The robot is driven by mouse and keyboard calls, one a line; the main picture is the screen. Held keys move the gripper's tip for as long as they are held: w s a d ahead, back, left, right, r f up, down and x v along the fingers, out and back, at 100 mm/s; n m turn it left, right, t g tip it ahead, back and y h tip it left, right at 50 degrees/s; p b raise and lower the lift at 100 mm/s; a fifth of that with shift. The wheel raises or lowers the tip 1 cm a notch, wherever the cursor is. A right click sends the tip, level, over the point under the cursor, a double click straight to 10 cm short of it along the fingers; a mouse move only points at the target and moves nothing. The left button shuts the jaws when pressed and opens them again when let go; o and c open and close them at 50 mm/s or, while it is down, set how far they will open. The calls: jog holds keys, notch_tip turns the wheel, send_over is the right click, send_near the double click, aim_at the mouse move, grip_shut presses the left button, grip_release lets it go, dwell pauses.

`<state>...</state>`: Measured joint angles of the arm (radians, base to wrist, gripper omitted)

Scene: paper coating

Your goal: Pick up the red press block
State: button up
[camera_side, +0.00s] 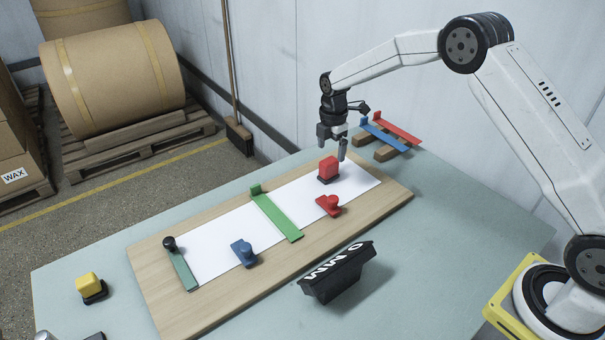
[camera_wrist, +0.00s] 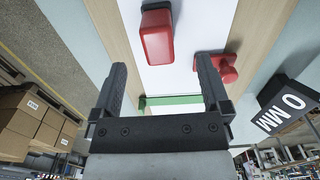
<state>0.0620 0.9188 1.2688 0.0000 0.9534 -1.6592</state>
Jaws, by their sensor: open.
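The red press block (camera_side: 328,168) stands upright on a dark base on the white paper (camera_side: 222,234), near the paper's right end. In the wrist view the red block (camera_wrist: 157,42) is ahead of the fingertips and between their lines, a little left of centre. My gripper (camera_side: 332,146) is open and empty, just above and slightly beyond the block, with its fingers pointing down. In the wrist view both fingers of my gripper (camera_wrist: 163,75) are apart, with nothing between them. The block's far side is hidden in the side view.
A green bar (camera_side: 276,215) crosses the paper. A black labelled block (camera_side: 337,273) and a yellow-topped block (camera_side: 90,287) stand on the table.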

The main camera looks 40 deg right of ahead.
aim_at(329, 170)
jog(key=shift+w+f, duration=0.1)
jog(key=shift+f, duration=0.05)
jog(key=shift+f, duration=1.2)
jog(key=shift+f, duration=0.1)
jog(key=shift+a+f, duration=0.1)
jog(key=shift+f, duration=2.35)
jog(key=shift+c, duration=0.2)
grip_shut()
